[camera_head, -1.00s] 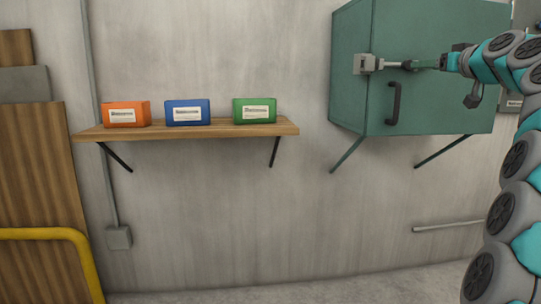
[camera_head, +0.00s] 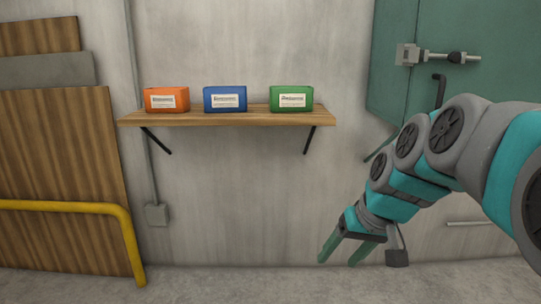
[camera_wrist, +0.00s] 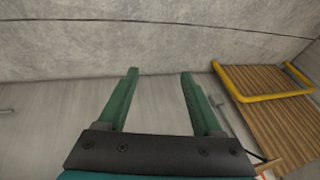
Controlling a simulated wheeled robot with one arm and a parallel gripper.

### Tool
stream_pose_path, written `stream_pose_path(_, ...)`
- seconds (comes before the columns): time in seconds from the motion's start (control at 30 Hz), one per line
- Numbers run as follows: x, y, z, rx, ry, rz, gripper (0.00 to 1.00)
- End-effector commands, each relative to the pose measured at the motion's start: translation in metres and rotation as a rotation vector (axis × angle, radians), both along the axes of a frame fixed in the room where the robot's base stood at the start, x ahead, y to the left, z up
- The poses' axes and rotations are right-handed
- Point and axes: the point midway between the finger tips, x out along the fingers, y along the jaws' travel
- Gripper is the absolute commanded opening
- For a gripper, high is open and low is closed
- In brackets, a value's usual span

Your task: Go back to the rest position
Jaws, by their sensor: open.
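My gripper (camera_head: 340,252) is at the lower right in the head view, at the end of my teal and grey arm. It hangs low in front of the wall, pointing down and left. Its two green fingers are apart with nothing between them. The wrist view also shows the open, empty fingers (camera_wrist: 160,88), with bare floor and wall beyond. My gripper touches no object.
A wooden shelf (camera_head: 222,119) holds an orange box (camera_head: 166,99), a blue box (camera_head: 225,99) and a green box (camera_head: 291,98). A green cabinet (camera_head: 388,75) with a metal latch (camera_head: 432,56) is at the upper right. A yellow rail (camera_head: 75,207) fronts wooden boards (camera_head: 62,165) at left.

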Motion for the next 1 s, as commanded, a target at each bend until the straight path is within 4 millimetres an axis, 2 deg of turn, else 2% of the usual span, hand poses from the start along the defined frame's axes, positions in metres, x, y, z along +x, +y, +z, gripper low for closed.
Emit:
stream_pose_path(0.03, -0.029, 0.006, -0.016, -0.023, 0.062, 0.008, 0.67)
stream_pose_path(0.2, -0.124, 0.008, -0.070, -0.117, 0.255, 0.010, 0.67)
stream_pose_path(0.3, -0.173, 0.002, -0.094, -0.173, 0.349, 0.006, 0.67)
stream_pose_path(0.43, -0.219, -0.008, -0.114, -0.228, 0.433, -0.002, 0.67)
stream_pose_path(0.5, -0.235, -0.011, -0.121, -0.246, 0.462, -0.004, 0.67)
stream_pose_path(0.6, -0.245, -0.014, -0.125, -0.261, 0.480, -0.007, 0.67)
stream_pose_path(1.0, -0.246, -0.015, -0.126, -0.262, 0.482, -0.008, 0.67)
